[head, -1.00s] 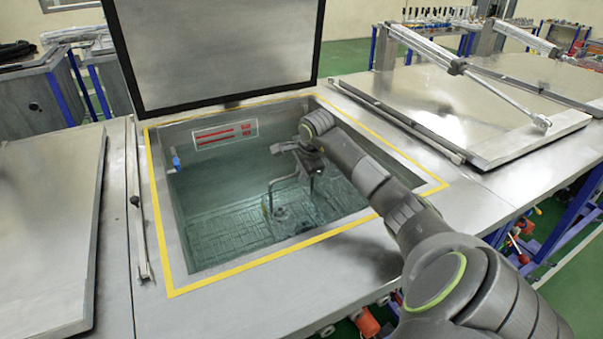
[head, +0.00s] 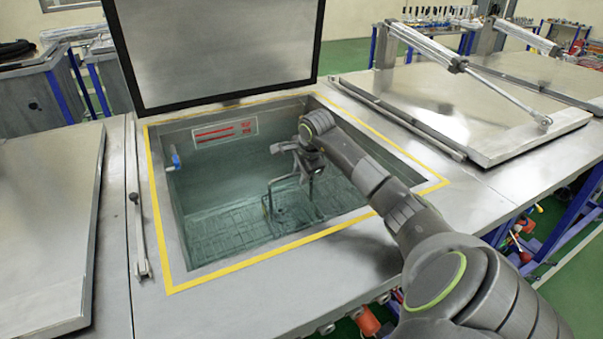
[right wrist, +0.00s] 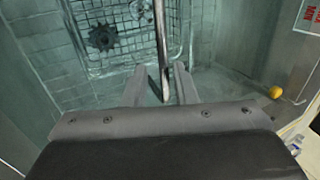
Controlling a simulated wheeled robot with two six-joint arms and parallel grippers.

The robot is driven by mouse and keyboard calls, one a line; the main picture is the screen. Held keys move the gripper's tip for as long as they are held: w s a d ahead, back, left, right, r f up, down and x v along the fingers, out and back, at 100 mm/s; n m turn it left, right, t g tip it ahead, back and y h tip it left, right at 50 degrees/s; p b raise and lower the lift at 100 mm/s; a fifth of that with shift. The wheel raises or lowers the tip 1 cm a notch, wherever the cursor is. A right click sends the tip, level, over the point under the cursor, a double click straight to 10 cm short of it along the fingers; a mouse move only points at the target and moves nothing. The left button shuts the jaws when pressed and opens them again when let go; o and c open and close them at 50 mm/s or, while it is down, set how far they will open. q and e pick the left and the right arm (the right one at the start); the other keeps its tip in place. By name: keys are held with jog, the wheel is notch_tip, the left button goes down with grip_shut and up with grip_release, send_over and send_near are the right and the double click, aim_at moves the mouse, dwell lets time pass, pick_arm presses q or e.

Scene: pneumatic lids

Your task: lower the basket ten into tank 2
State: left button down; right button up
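The open tank (head: 176,255), with a yellow-edged rim, has greenish liquid inside. The wire basket (head: 285,212) is low in the tank, under its upright handle (head: 266,190); I cannot tell whether it touches the floor. The right wrist view shows the basket's mesh (right wrist: 130,62) with a dark gear (right wrist: 101,37) in it. My right gripper (head: 312,172) is down inside the tank at the top of the handle. In the right wrist view my right gripper (right wrist: 160,72) has its fingers apart, with the handle bar (right wrist: 163,50) between them and gaps showing. My left gripper is out of view.
The tank's lid (head: 215,50) stands raised behind the opening. Closed lids lie on the left (head: 50,225) and right (head: 530,125). A red-lettered sign (head: 224,133) and a blue fitting (head: 175,158) are on the tank walls. A yellow ball (right wrist: 276,92) shows in the wrist view.

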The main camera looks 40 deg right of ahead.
jog(key=shift+o, duration=0.6)
jog(key=shift+s+f, duration=0.1)
jog(key=shift+f, duration=0.05)
jog(key=w+r+p+v, duration=0.1)
jog(key=p+v, duration=0.3)
jog(key=v, duration=1)
jog(key=w+d+r+p+v, duration=0.1)
jog(key=w+p+v, duration=0.2)
jog(key=v, duration=1.1)
jog(key=shift+d+r+p, duration=0.15)
jog(key=shift+r+p, duration=0.1)
jog(key=shift+p, duration=0.45)
jog(key=shift+w, duration=0.1)
